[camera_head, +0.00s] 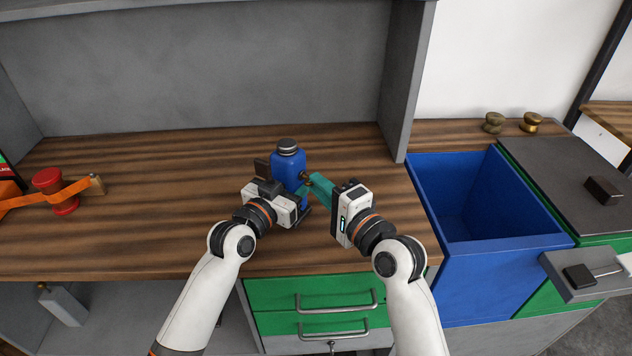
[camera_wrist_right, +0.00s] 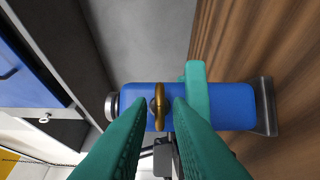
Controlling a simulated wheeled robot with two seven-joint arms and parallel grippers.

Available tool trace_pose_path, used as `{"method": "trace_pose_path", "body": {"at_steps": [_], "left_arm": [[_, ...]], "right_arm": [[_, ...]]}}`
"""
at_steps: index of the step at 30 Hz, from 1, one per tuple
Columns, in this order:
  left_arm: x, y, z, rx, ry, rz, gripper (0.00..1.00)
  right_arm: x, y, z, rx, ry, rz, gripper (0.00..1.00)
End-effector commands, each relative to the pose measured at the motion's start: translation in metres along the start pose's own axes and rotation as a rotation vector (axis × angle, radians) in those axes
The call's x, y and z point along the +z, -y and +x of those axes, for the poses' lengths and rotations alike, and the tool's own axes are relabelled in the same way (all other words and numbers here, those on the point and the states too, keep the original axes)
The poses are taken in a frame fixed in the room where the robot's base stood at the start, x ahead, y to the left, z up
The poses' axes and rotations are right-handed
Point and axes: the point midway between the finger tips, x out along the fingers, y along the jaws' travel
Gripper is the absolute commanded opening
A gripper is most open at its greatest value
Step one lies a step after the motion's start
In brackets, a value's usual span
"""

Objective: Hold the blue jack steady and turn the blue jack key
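The blue jack (camera_head: 288,163) stands upright on the wooden bench, with a grey cap on top. It lies sideways across the right wrist view (camera_wrist_right: 232,106). Its brass key (camera_wrist_right: 158,106) sticks out of the side facing my right gripper. My left gripper (camera_head: 292,192) is at the jack's lower body, one teal finger lying across it; its other finger is hidden. It appears shut on the jack. My right gripper (camera_head: 312,181) points at the key. In the right wrist view its teal fingertips (camera_wrist_right: 160,101) stand on both sides of the key, with gaps.
A red spool (camera_head: 54,190) with an orange belt lies at the left of the bench. A blue bin (camera_head: 485,255) stands at the right, with two brass knobs (camera_head: 512,123) behind it. Green drawers (camera_head: 312,292) are below. A grey wall (camera_head: 200,62) backs the bench.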

Motion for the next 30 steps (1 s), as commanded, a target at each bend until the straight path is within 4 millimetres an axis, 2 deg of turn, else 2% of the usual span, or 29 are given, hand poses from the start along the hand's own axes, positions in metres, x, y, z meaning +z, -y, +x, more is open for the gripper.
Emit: {"method": "trace_pose_path", "body": {"at_steps": [3,6,14,15,18,30], "left_arm": [[-0.002,0.000,0.000,-0.001,-0.003,-0.002,0.00],[-0.002,0.000,0.000,-0.001,-0.003,-0.002,0.00],[-0.002,0.000,0.000,-0.001,-0.003,-0.002,0.00],[-0.002,0.000,0.000,-0.001,-0.003,-0.002,0.00],[-0.002,0.000,0.000,0.000,-0.003,-0.002,0.00],[-0.001,0.000,0.000,0.000,-0.002,-0.002,0.00]], "right_arm": [[0.000,0.000,0.013,0.001,0.001,0.000,0.18],[0.000,0.000,0.018,0.001,0.001,-0.001,0.18],[0.000,0.000,0.019,0.000,0.001,-0.001,0.18],[0.000,0.000,0.019,0.000,0.001,-0.001,0.17],[0.000,0.000,0.019,0.000,0.001,-0.001,0.00],[0.000,0.001,0.019,0.013,-0.001,-0.038,0.00]]}}
